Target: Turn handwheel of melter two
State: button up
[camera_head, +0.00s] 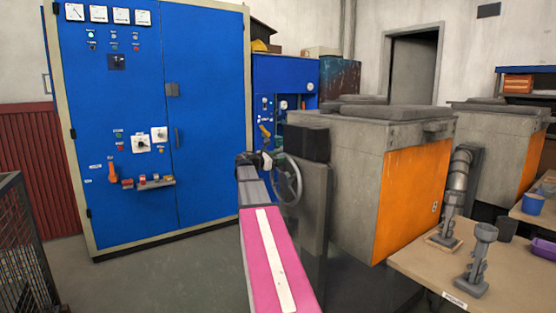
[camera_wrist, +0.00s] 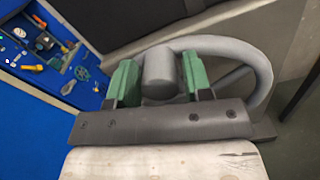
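The grey handwheel (camera_head: 288,180) is mounted on the left side of the near grey melter with an orange front panel (camera_head: 412,190). I cannot read a number on this melter. My gripper (camera_head: 266,161) is at the upper left of the wheel's rim. In the wrist view, a stubby grey handle knob (camera_wrist: 160,72) sits at the rim, between the two green fingers of my gripper (camera_wrist: 161,80). The handwheel's rim (camera_wrist: 262,72) curves away to the right. The wheel's lower part is hidden.
A tall blue cabinet (camera_head: 210,110) with gauges and switches stands at left. A smaller blue panel (camera_head: 270,75) is behind the wheel. A second melter (camera_head: 490,150) stands at right, behind a bench (camera_head: 415,262) with metal fixtures. Open floor (camera_head: 180,285) lies at lower left.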

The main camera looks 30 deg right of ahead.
grip_shut()
jog(key=shift+s, duration=0.15)
jog(key=s+m, duration=0.2)
jog(key=m, duration=0.9)
send_over(299, 191)
jog(key=w+a, duration=0.2)
jog(key=a, duration=0.1)
jog(key=f, duration=0.4)
jog(key=shift+a+f, duration=0.2)
jog(key=shift+f, duration=0.1)
jog(key=f+m, duration=0.2)
jog(key=s+f+m, duration=0.1)
jog(key=f+m, duration=0.2)
jog(key=s+f+m, duration=0.1)
jog(key=f+m, duration=0.2)
jog(key=shift+d+f, duration=0.1)
jog(key=shift+f, duration=0.1)
jog(key=shift+w+f+m, duration=0.25)
jog(key=shift+f+m, duration=0.65)
jog(key=shift+m, duration=0.2)
jog(key=shift+w+f+m, duration=0.25)
jog(key=shift+f+m, duration=0.6)
jog(key=shift+m, duration=0.25)
